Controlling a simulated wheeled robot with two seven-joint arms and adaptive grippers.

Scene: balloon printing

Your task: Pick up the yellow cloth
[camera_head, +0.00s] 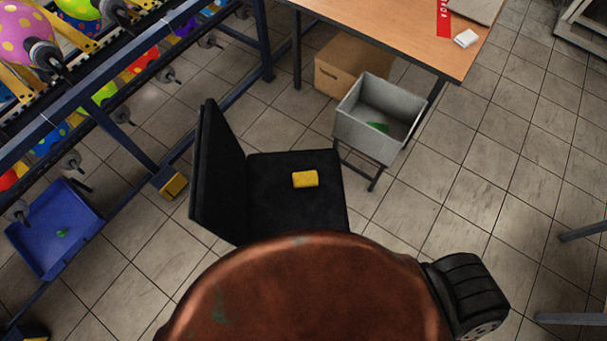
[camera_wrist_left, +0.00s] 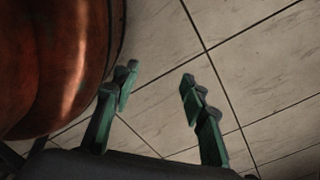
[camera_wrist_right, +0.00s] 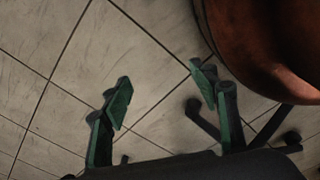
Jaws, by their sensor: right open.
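The yellow cloth (camera_head: 305,179) is a small folded block lying on the seat of a black chair (camera_head: 264,218) in the head view. Neither gripper shows in the head view. In the left wrist view my left gripper (camera_wrist_left: 160,82) has its green fingers apart, with only tiled floor between them. In the right wrist view my right gripper (camera_wrist_right: 158,80) is also open and empty above the floor. The cloth shows in neither wrist view, so both grippers are away from it.
The chair's backrest (camera_head: 217,172) rises left of the cloth. A grey bin (camera_head: 362,137) stands beyond the chair, by a wooden table (camera_head: 390,30). A balloon rack (camera_head: 110,118) and a blue tray (camera_head: 40,252) are at left.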

